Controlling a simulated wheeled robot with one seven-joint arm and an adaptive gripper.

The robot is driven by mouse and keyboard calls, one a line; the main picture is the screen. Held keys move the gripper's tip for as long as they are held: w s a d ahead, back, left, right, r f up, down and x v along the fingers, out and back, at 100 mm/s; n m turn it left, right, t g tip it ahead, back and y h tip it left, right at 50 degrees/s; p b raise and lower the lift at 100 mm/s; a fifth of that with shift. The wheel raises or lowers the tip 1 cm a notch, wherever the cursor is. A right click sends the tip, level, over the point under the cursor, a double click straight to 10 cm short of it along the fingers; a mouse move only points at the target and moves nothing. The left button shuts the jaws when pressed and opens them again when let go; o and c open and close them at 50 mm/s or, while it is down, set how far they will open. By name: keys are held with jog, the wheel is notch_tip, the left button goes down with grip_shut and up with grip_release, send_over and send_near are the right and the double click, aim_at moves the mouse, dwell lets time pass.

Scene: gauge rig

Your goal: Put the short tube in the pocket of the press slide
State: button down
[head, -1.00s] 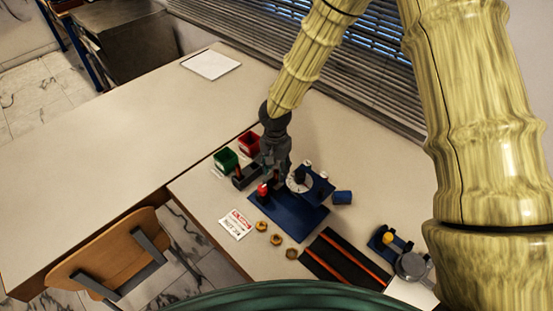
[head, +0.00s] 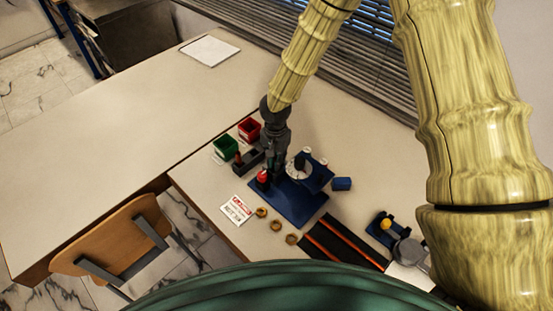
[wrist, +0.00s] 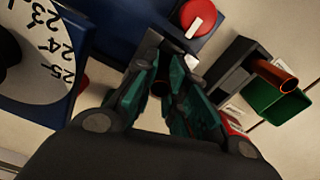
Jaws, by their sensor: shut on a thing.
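My gripper (head: 273,172) is over the left part of the blue press base (head: 297,207), beside its red knob (head: 262,176). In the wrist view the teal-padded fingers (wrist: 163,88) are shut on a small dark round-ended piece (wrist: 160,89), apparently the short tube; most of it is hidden. A dark grey bar (wrist: 147,46), perhaps the press slide, lies just beyond the fingertips. Its pocket is not clearly visible, and I cannot tell whether the tube touches it. The red knob (wrist: 198,18) also shows there.
A dark rack (head: 250,159) holds a copper tube (wrist: 273,75). Green (head: 225,147) and red (head: 249,129) bins stand behind. The numbered dial (wrist: 40,60) is close on the fingers' left. Brass rings (head: 276,225), a label card (head: 236,210) and a blue block (head: 342,184) lie around the base.

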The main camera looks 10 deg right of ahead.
jog(key=shift+s+a, duration=0.1)
jog(key=shift+a, duration=0.05)
dwell(0.4)
jog(key=c, duration=1.4)
grip_release()
jog(key=shift+r, duration=0.1)
notch_tip(320, 180, up, 12)
jog(key=shift+f, duration=0.1)
